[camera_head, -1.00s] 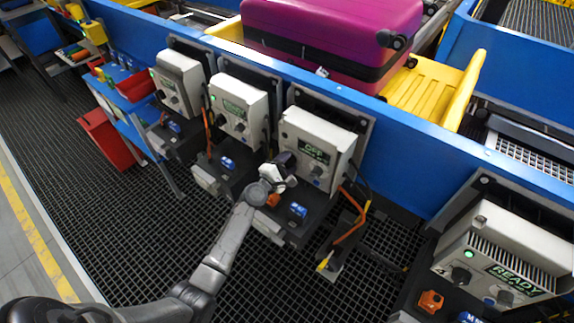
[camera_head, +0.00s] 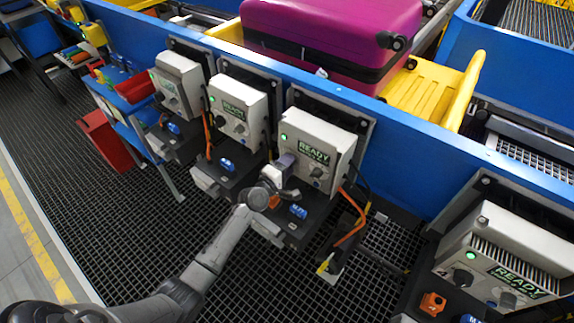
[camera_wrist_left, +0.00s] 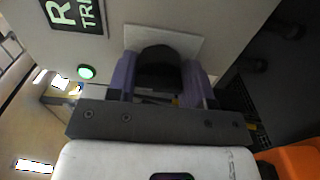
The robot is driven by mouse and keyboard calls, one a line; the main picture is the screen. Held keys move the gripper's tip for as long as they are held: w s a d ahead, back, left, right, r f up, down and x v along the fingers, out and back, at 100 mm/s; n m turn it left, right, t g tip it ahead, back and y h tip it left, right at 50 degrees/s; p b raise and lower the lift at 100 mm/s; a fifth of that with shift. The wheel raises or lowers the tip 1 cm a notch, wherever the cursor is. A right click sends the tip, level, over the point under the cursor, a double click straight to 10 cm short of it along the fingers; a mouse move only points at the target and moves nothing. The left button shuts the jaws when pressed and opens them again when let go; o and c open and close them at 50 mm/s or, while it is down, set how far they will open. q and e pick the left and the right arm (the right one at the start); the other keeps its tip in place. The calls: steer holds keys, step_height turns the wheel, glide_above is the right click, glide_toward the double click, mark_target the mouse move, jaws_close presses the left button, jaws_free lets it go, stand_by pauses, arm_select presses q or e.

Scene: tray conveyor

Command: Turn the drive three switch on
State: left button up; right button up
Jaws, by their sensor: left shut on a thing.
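The third control box from the left (camera_head: 318,138) is light grey. Its display (camera_head: 314,153) reads READY and a green lamp (camera_head: 284,137) is lit; the lit lamp (camera_wrist_left: 86,72) also shows in the left wrist view. My left gripper (camera_head: 287,165) is at the lower left of this box's front. In the left wrist view its purple-grey fingers (camera_wrist_left: 160,82) are shut on the black switch knob (camera_wrist_left: 158,62), which stands on a pale square plate (camera_wrist_left: 190,46). In the head view the gripper hides the knob. My right gripper is not in view.
Two similar boxes (camera_head: 238,105) (camera_head: 178,80) stand to the left and one (camera_head: 505,250) to the right, its display also reading READY. An orange cable (camera_head: 350,230) hangs beside the third box. A magenta suitcase (camera_head: 330,30) lies in a yellow tray (camera_head: 425,90) behind the blue rail (camera_head: 400,125).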

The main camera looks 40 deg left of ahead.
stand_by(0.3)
arm_select(q)
steer(key=o, duration=0.9)
steer(key=shift+s+d+p, duration=0.15)
steer(key=shift+s+p, duration=0.45)
steer(key=shift+s, duration=2.85)
steer(key=shift+s+d+p, duration=0.1)
steer(key=shift+s+p, duration=0.45)
steer(key=shift+s, duration=2.9)
